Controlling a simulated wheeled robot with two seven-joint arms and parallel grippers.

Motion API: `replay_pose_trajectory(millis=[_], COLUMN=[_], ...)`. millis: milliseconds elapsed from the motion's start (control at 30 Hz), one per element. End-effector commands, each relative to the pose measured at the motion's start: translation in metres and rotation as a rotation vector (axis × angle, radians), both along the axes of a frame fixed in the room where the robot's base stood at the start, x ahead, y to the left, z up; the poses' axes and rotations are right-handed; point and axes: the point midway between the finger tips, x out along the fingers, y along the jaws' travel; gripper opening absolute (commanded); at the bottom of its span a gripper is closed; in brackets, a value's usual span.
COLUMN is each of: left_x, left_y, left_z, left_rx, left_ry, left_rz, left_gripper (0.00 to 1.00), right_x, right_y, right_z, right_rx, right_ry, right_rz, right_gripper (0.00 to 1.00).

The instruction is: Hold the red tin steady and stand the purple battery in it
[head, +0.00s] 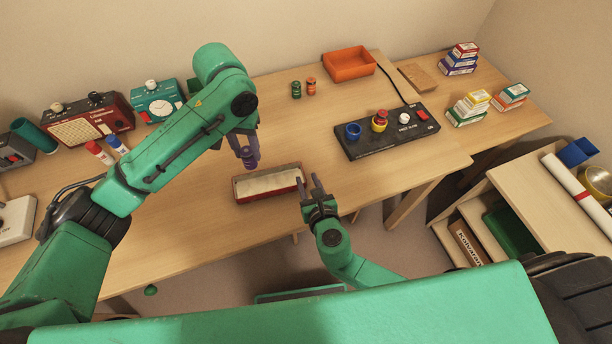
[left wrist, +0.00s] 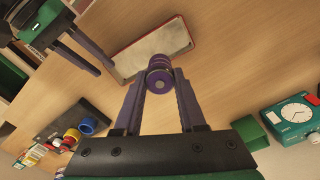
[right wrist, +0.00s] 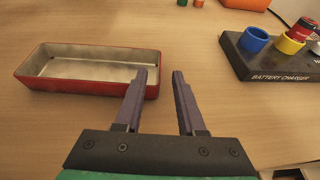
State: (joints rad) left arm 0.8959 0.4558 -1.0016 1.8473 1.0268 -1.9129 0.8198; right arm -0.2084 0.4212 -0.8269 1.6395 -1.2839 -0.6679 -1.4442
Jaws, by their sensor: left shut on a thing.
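The red tin (head: 240,194) is a shallow open tray with a pale inside, lying on the desk near its front edge; it is also in the left wrist view (left wrist: 125,70) and the right wrist view (right wrist: 95,89). It looks empty. My left gripper (head: 247,150) is shut on the purple battery (head: 250,160) and holds it above the desk behind the tin. The battery shows end-on between the fingertips in the left wrist view (left wrist: 159,77).
A black battery charger (head: 390,135) with coloured sockets stands to the right. A green battery (head: 296,89) and an orange battery (head: 311,86) stand at the back near an orange tray (head: 349,65). Radios and a teal clock (head: 158,103) are at left. Desk around the tin is clear.

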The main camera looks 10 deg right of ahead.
Motion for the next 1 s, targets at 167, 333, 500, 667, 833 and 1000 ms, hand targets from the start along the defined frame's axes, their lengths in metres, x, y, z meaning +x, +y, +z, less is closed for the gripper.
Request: replay_pose_trajectory(millis=[167, 333, 500, 667, 833, 1000], left_x=[0.000, 0.000, 0.000, 0.000, 0.000, 0.000], left_y=[0.000, 0.000, 0.000, 0.000, 0.000, 0.000], left_z=[0.000, 0.000, 0.000, 0.000, 0.000, 0.000], left_rx=[0.000, 0.000, 0.000, 0.000, 0.000, 0.000], left_ry=[-0.001, -0.001, -0.001, -0.001, -0.001, -0.001], left_rz=[0.000, 0.000, 0.000, 0.000, 0.000, 0.000], left_gripper=[0.00, 0.00, 0.00, 0.00, 0.00, 0.00], right_x=[0.027, 0.032, 0.032, 0.032, 0.032, 0.031], right_y=[0.004, 0.005, 0.004, 0.004, 0.004, 0.004], right_z=[-0.011, -0.014, -0.013, -0.013, -0.013, -0.014], right_rx=[-0.001, 0.000, -0.001, -0.001, -0.001, -0.002], right_ry=[-0.001, 0.001, 0.001, 0.001, 0.001, 0.001], right_rz=[0.000, 0.001, 0.001, 0.001, 0.001, 0.002], right_gripper=[0.39, 0.39, 0.31, 0.00, 0.00, 0.00])
